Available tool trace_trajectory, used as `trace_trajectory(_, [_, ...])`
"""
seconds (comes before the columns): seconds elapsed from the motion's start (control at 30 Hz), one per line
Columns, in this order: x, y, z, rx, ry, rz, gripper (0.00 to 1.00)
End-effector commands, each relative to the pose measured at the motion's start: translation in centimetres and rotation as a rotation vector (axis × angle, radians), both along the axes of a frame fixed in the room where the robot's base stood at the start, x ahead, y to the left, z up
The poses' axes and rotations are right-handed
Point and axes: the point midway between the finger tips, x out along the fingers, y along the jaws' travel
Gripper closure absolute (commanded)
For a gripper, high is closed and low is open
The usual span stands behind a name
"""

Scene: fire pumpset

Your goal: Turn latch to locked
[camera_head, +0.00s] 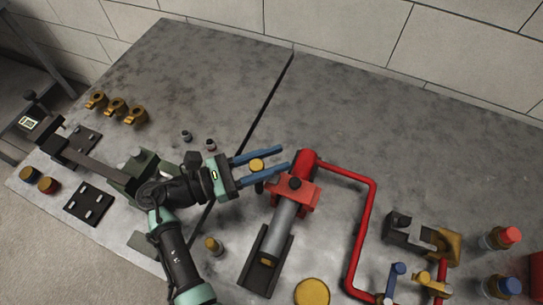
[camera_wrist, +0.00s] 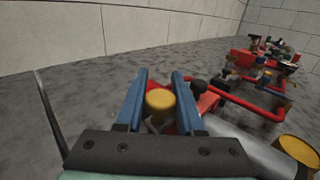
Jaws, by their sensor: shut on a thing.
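My gripper (camera_head: 285,159) reaches right from my arm, its two blue fingers on either side of a round yellow-capped knob (camera_head: 257,165). In the wrist view my gripper (camera_wrist: 160,74) has this yellow knob (camera_wrist: 160,101) between its fingers, near their inner part. The fingertips extend past it, near the red pump body (camera_head: 295,190). A dark stem shows below the knob in the head view. I cannot tell for certain that this knob is the latch, nor which position it is in; no lock marking is legible.
A grey cylinder (camera_head: 283,225) joins the red body, and a red pipe (camera_head: 367,220) runs right and down. Several brass fittings (camera_head: 115,106) stand at the left. Red-capped (camera_head: 510,235) and blue-capped (camera_head: 509,286) bottles stand right. The table's back (camera_head: 350,115) is clear.

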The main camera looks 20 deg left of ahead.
Motion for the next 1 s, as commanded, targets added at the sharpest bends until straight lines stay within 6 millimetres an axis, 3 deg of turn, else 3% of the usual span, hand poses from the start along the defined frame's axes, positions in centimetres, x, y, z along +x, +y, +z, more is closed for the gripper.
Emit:
trace_trajectory(0.13, [0.0,0.0,0.0,0.001,0.001,0.0,1.0])
trace_trajectory(0.17, [0.0,0.0,0.0,0.001,0.0,0.0,0.6])
trace_trajectory(0.3, [0.0,0.0,0.0,0.001,0.0,0.001,0.34])
trace_trajectory(0.67, [0.0,0.0,0.4,0.001,0.0,0.001,0.34])
trace_trajectory(1.0, [0.0,0.0,6.4,0.003,-0.004,0.0,0.34])
